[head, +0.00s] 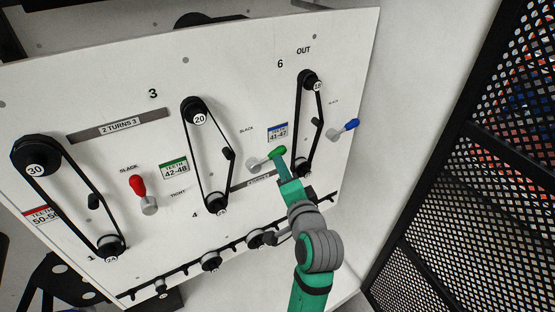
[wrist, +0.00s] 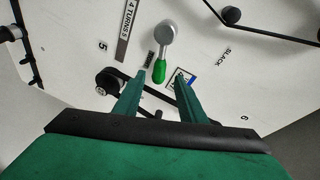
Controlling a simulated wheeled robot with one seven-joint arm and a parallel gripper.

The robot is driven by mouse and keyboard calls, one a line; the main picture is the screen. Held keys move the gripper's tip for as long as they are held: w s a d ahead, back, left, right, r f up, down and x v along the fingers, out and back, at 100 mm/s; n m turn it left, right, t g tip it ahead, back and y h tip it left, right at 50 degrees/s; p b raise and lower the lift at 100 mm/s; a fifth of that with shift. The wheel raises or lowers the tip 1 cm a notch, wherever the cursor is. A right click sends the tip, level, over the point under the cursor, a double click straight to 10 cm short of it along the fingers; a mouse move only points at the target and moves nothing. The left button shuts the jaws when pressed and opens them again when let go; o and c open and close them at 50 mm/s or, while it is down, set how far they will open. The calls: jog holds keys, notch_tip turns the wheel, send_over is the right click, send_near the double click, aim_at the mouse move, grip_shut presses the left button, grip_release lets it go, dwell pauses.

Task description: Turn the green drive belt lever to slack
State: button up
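The green drive belt lever (head: 268,157) has a silver hub and sticks out to the right and slightly up from the white panel. My gripper (head: 283,160) is at the lever's green handle end. In the wrist view the green handle (wrist: 159,71) shows in the gap between my two parted fingers (wrist: 159,80), with space on both sides. The fingers look open; whether either touches the handle cannot be told. A SLACK label (head: 246,129) lies above the green lever's hub and also shows in the wrist view (wrist: 233,53).
A red lever (head: 138,186) stands upright at the left and a blue lever (head: 349,125) points right. Black belts run on pulleys, one beside the green lever at pulley 18 (head: 317,86). A black mesh fence (head: 470,150) stands at the right.

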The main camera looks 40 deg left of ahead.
aim_at(267, 158)
jog(key=x, duration=0.5)
jog(key=shift+w+a, duration=0.25)
jog(key=shift+a, duration=0.05)
grip_shut()
